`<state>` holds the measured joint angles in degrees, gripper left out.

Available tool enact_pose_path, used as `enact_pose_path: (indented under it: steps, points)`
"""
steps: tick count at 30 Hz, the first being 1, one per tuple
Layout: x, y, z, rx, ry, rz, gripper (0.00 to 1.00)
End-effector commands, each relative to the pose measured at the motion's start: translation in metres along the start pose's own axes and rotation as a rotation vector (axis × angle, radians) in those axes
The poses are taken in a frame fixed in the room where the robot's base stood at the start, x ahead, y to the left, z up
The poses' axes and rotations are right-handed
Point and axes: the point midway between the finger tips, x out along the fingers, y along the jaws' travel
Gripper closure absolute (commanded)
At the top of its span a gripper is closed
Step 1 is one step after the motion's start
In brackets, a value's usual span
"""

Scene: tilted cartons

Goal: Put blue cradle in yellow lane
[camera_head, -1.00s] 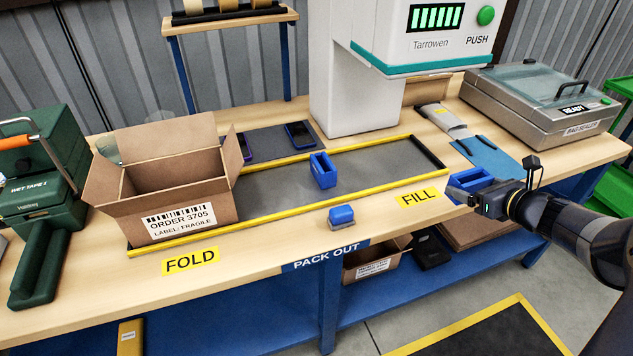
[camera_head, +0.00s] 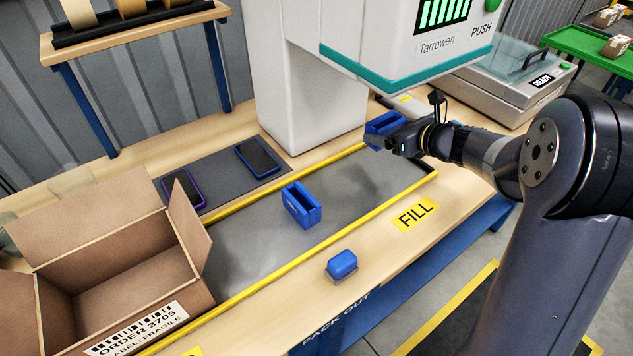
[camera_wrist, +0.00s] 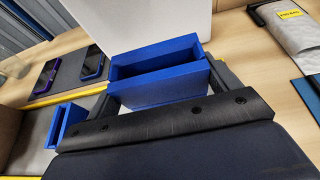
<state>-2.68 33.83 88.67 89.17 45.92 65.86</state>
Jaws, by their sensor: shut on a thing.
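My gripper (camera_head: 393,140) is shut on a blue cradle (camera_head: 380,122), an open-topped holder. It is held near the right end of the yellow-edged grey lane (camera_head: 345,194), close to its far yellow rail. In the wrist view the held cradle (camera_wrist: 158,78) sits between the two fingers, upright, with its slot empty. I cannot tell whether its underside touches anything. A second blue cradle (camera_head: 301,205) stands in the middle of the lane; it also shows at the left of the wrist view (camera_wrist: 66,126).
An open carton (camera_head: 125,268) stands at the lane's left end. Two phones lie on a dark mat (camera_head: 221,184) behind the lane. A white machine (camera_head: 300,85) rises behind the lane. A blue-topped block (camera_head: 341,265) sits in front of the near rail. Lane surface between the cradles is clear.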

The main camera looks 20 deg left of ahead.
Motion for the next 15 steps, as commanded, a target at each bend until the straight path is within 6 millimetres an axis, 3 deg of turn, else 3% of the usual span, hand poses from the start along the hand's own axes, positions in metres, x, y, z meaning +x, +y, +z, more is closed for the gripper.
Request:
enact_pose_path:
  steps: [9, 15]
  points:
    - [0.019, 0.0, -0.046, 0.003, 0.002, 0.001, 0.41]
    - [0.026, 0.0, -0.063, 0.002, 0.001, 0.001, 0.41]
